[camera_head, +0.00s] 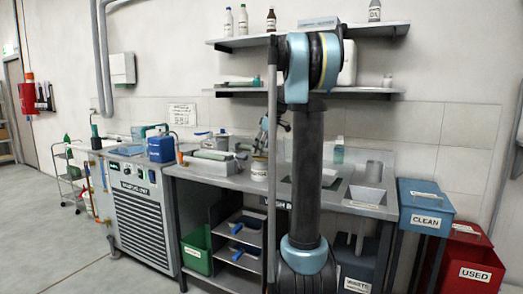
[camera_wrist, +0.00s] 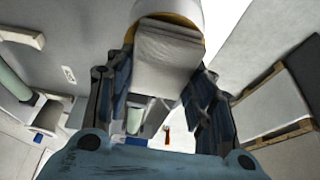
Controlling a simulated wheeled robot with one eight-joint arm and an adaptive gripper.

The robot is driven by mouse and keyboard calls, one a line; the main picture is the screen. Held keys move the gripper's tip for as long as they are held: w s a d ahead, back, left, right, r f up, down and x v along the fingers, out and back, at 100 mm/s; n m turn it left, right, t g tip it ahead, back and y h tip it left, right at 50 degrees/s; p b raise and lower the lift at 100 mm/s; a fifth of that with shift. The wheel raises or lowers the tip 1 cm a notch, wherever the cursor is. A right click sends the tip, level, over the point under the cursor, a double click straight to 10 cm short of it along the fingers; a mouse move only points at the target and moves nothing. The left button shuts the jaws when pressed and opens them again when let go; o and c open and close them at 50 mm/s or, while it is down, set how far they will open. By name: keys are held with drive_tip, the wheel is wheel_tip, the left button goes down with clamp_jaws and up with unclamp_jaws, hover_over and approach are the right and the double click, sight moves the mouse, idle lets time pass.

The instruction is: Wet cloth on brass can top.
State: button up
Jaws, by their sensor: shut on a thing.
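My gripper (camera_wrist: 162,100) is shut on a folded grey-white cloth (camera_wrist: 167,60), which shows between the two fingers in the wrist view. The cloth's far end overlaps the brass-coloured rim of a white can (camera_wrist: 180,10). I cannot tell whether the cloth touches the rim or is just in front of it. In the head view the white can (camera_head: 259,170) stands upright on the bench, with my gripper (camera_head: 268,138) just above it. The cloth is too small to make out in the head view.
Shelves with bottles (camera_head: 228,21) are above. A blue CLEAN bin (camera_head: 425,207) and a red USED bin (camera_head: 475,260) stand at right. My arm hides part of the bench.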

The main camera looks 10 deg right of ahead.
drive_tip(key=shift+f, duration=0.8)
idle(0.9)
drive_tip(key=shift+r, duration=0.1)
idle(0.3)
drive_tip(key=shift+r, duration=3.4)
drive_tip(key=shift+s, duration=0.15)
